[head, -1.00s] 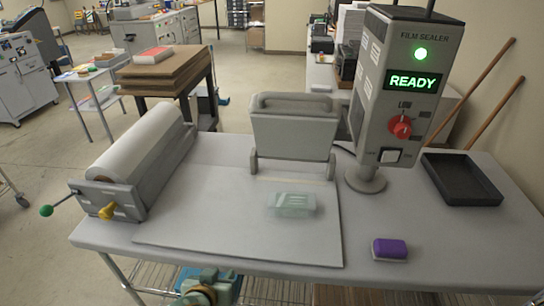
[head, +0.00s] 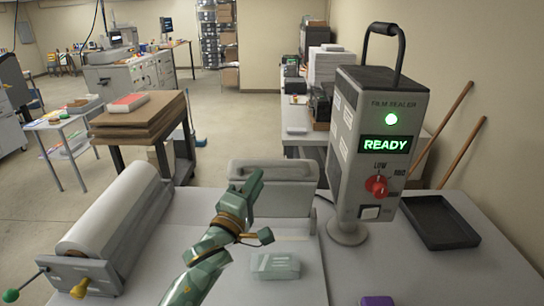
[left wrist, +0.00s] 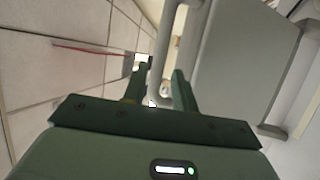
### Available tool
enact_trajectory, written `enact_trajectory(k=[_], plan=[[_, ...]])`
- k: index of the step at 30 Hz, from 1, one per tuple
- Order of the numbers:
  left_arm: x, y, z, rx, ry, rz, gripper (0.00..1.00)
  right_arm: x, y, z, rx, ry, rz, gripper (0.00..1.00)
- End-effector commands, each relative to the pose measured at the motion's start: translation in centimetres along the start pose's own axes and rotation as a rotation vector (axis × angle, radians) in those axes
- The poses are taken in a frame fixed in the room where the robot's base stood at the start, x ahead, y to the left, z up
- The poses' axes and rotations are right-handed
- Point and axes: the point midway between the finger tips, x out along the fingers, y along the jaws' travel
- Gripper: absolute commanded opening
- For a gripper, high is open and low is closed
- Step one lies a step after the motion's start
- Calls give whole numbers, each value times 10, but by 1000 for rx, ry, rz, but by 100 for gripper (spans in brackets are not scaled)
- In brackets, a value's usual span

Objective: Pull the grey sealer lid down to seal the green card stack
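The grey sealer lid (head: 292,200) stands raised at the back of its base plate, with its handle (head: 290,171) along the top. The pale green card stack (head: 275,266) lies on the plate in front of it. My left gripper (head: 254,180), green, is at the left part of the lid and hides some of it. In the left wrist view its fingers (left wrist: 160,80) are apart, with the grey handle bar (left wrist: 163,50) showing between them and the lid panel (left wrist: 240,65) to the right. I cannot tell whether they touch the bar. My right gripper is not in view.
The film sealer post (head: 368,150) with a READY display stands right of the lid. A film roller (head: 115,215) is at the left. A black tray (head: 438,222) and a purple block (head: 377,300) are at the right. The table between them is clear.

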Motion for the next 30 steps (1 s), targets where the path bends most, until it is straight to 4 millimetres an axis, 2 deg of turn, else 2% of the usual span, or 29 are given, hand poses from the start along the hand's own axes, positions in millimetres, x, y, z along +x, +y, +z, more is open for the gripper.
enact_trajectory(k=[1, 6, 12, 17, 24, 25, 27, 28, 30], plan=[[15, 2, 0, 0, 0, 0, 28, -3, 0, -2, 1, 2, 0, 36], [56, 1, 0, 0, 0, 0, 28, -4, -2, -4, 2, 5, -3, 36], [85, -1, 0, 1, 1, -2, 28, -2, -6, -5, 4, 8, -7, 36], [94, -1, 0, 0, 0, -2, 28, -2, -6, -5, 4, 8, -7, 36], [95, -1, 0, 1, 0, -3, 28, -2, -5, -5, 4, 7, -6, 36], [94, -1, 0, 1, 0, -3, 25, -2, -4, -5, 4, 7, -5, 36], [94, -1, 0, 1, 0, -3, 6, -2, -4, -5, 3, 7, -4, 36], [94, -1, 0, 1, 0, -3, 0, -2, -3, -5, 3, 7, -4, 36], [94, -1, 0, 1, 1, -3, 0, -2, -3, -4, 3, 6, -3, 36]])
